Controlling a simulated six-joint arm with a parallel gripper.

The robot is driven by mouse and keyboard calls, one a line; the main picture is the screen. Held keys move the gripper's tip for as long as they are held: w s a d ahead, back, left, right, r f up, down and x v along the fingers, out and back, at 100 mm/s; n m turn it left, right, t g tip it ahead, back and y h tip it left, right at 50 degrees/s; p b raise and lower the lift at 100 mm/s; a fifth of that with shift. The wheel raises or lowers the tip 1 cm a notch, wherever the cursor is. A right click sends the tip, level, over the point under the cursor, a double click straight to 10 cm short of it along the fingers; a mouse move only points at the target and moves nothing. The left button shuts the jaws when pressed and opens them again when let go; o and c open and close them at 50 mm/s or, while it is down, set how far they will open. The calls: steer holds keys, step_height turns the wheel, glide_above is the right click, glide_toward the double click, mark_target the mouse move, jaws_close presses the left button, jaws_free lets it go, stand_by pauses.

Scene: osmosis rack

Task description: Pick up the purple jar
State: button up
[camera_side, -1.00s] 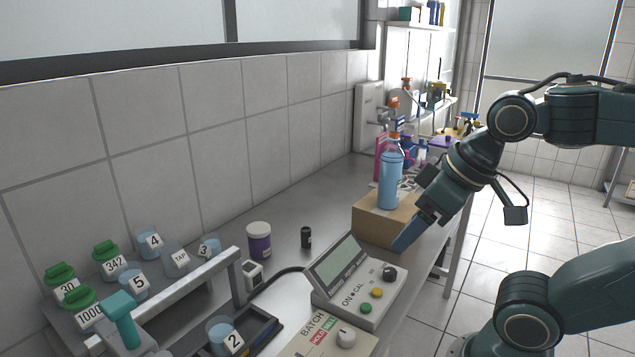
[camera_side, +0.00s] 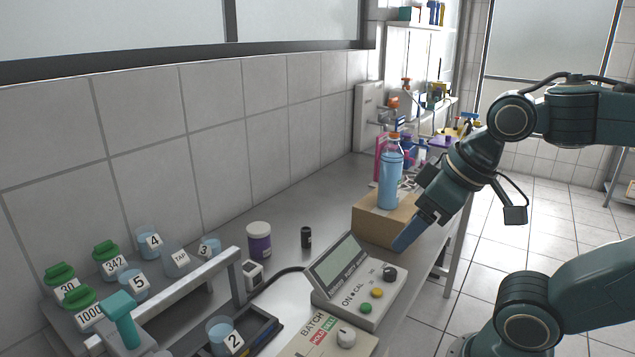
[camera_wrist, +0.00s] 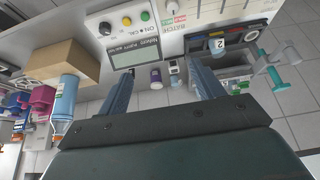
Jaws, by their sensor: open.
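The purple jar (camera_side: 259,241) has a white lid and a purple label. It stands upright on the grey bench near the tiled wall, left of the console with the screen. In the wrist view the jar (camera_wrist: 155,76) appears small, between the two fingers and beyond them. My gripper (camera_side: 402,240) is open and empty. It is right of the jar and well apart from it, by the front right corner of the cardboard box, with blue fingers pointing down and left.
A small black vial (camera_side: 306,237) is right of the jar. A blue bottle (camera_side: 390,180) stands on the cardboard box (camera_side: 378,218). Numbered beakers and green-capped bottles stand at left.

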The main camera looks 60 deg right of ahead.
steer(key=shift+o, duration=1.3)
steer(key=n+y, duration=0.3)
steer(key=n, duration=0.2)
glide_above(266, 228)
steer(key=s+d, duration=0.2)
steer(key=s, duration=0.3)
step_height(266, 228, down, 12)
steer(key=shift+t+h, duration=0.3)
steer(key=shift+x, duration=4.25)
steer(key=shift+w, duration=0.15)
